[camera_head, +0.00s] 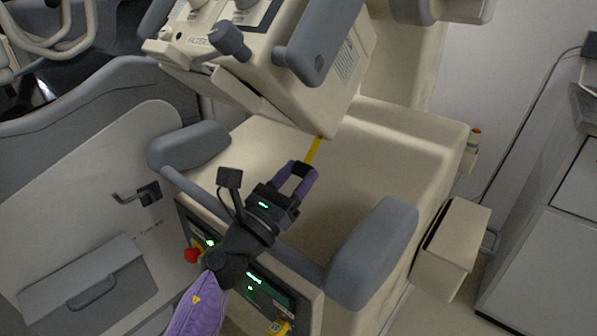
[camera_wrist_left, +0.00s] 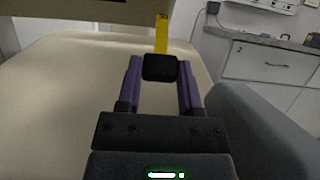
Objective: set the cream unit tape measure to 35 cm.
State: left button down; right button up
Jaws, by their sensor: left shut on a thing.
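The cream unit (camera_head: 310,95) overhangs the cream cart top in the head view. Its yellow tape (camera_head: 314,150) runs down from the unit's lower edge to my left gripper. My left gripper (camera_head: 299,170) is shut on the dark end of the tape, above the cart top. In the left wrist view the yellow tape (camera_wrist_left: 161,33) rises from a dark block (camera_wrist_left: 160,68) held between the purple fingers (camera_wrist_left: 159,72). The unit's lower edge (camera_wrist_left: 80,12) shows at the top left there. I cannot read a length on the tape. My right gripper is not in view.
The cream cart top (camera_head: 350,185) is bare around the gripper. Grey padded handles (camera_head: 375,245) stand at its near right and left. A red knob (camera_head: 193,255) and lit panels are on the front. A cream box (camera_head: 452,250) hangs on the right side. Grey cabinets (camera_head: 545,235) stand farther right.

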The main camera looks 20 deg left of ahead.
pick_arm(q)
jog(key=shift+s, duration=0.1)
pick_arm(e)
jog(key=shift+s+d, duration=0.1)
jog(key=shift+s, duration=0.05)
pick_arm(q)
jog(key=shift+c, duration=1.2)
grip_release()
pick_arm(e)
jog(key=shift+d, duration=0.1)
